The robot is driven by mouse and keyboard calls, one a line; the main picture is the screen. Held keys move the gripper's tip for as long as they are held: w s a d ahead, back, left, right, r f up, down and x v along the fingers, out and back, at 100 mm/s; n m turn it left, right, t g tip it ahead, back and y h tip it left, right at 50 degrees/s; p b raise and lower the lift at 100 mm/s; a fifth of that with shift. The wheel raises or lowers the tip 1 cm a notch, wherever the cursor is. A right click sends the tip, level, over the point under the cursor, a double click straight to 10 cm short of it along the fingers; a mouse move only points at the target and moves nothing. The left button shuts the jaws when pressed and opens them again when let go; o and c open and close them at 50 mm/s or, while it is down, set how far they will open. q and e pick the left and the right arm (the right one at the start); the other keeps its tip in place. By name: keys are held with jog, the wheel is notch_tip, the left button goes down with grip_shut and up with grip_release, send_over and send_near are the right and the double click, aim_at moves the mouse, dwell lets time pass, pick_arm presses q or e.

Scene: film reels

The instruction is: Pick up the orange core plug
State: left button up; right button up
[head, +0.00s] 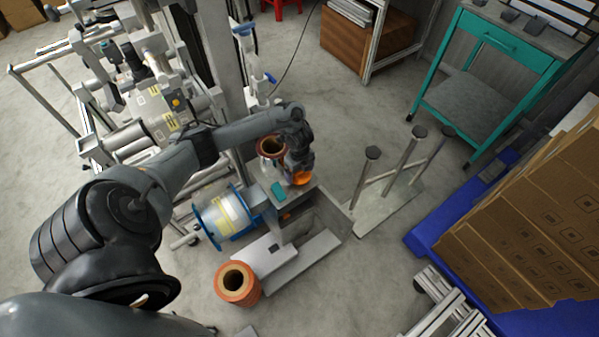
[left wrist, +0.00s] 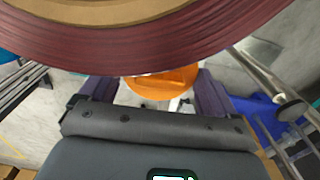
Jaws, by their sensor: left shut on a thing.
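The orange core plug (head: 302,179) is at my left gripper (head: 299,172), above the grey stand by the reel machine. In the left wrist view the plug (left wrist: 160,82) is a round orange disc between the two dark fingers of the left gripper (left wrist: 157,92). The gripper is shut on it. A dark red reel edge (left wrist: 165,45) hides the plug's upper part in that view. Whether the plug touches anything below cannot be told. My right gripper is in neither view.
A dark red reel (head: 271,146) stands close beside the left gripper. A small teal object (head: 279,191) lies on the stand. An orange-red roll (head: 237,284) and a blue-flanged reel (head: 222,218) are nearby. A post rack (head: 390,190) and stacked cartons (head: 530,225) are to the right.

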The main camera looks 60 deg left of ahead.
aim_at(299, 172)
pick_arm(q)
notch_tip(299, 172, up, 4)
jog(key=shift+s+d+f+p, duration=0.1)
jog(key=shift+s+f+p, duration=0.05)
jog(key=shift+p, duration=0.7)
jog(key=s+d+r+p, duration=0.5)
jog(key=s+d+r, duration=0.1)
jog(key=s+d, duration=0.15)
jog(key=s+d+f+n, duration=0.4)
jog(key=s+d+n, duration=0.3)
jog(key=n, duration=0.5)
jog(key=w+d+n, duration=0.5)
jog(key=d, duration=0.5)
jog(key=w+d+r, duration=0.2)
jog(key=w+r, duration=0.8)
jog(key=w+d+r, duration=0.2)
jog(key=w+r, duration=0.8)
jog(key=w, duration=0.1)
jog(key=shift+w+d+r+m, duration=0.25)
jog(key=shift+d+r+m, duration=0.05)
jog(key=shift+d+m, duration=0.1)
